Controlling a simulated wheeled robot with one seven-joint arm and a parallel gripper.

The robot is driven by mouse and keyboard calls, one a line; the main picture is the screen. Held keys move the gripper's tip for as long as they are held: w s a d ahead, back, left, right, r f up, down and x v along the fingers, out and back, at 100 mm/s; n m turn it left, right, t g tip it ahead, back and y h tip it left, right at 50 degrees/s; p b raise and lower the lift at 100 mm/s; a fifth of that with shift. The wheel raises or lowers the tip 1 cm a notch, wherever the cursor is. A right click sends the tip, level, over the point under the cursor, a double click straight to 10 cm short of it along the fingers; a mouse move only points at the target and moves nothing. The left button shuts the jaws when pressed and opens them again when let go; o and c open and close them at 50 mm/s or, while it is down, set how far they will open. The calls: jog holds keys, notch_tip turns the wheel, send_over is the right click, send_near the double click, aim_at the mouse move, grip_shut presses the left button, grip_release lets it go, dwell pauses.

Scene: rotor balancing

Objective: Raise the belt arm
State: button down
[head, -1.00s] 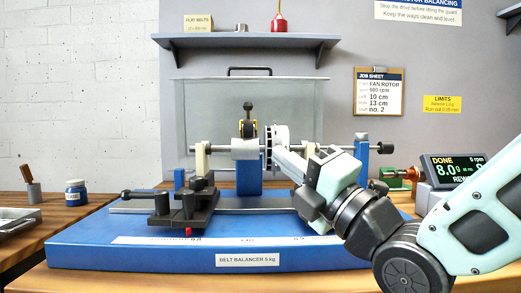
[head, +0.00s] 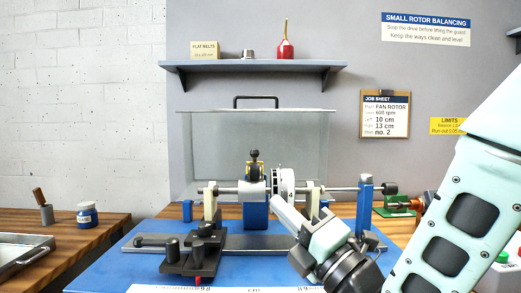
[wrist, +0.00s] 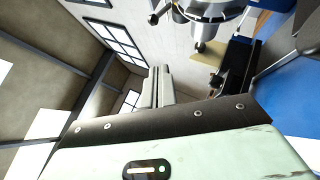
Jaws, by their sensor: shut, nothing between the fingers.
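In the head view, the balancer's black belt-arm assembly (head: 190,262) sits at the front left of the blue base. It has upright black knobs. I cannot make out its long lever clearly, or whether it is raised. The pale rotor (head: 285,184) is on the horizontal shaft (head: 335,189), behind and right of that assembly. My gripper (head: 277,204) is shut and empty, its tips close in front of the rotor; I cannot tell if they touch. In the wrist view, its pale fingers (wrist: 158,86) lie side by side.
The blue base (head: 110,272) fills the front. A clear guard (head: 310,140) with a black handle stands behind the rotor. A metal tray (head: 25,255) and a blue-labelled jar (head: 87,214) are on the left bench. A shelf (head: 255,66) hangs above.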

aim_at(255, 166)
jog(key=shift+r+p, duration=0.35)
jog(key=shift+p, duration=0.15)
jog(key=w+a+r+p, duration=0.2)
jog(key=w+r, duration=0.3)
jog(key=w, duration=0.3)
jog(key=shift+w+a, duration=0.3)
jog(key=shift+a, duration=0.45)
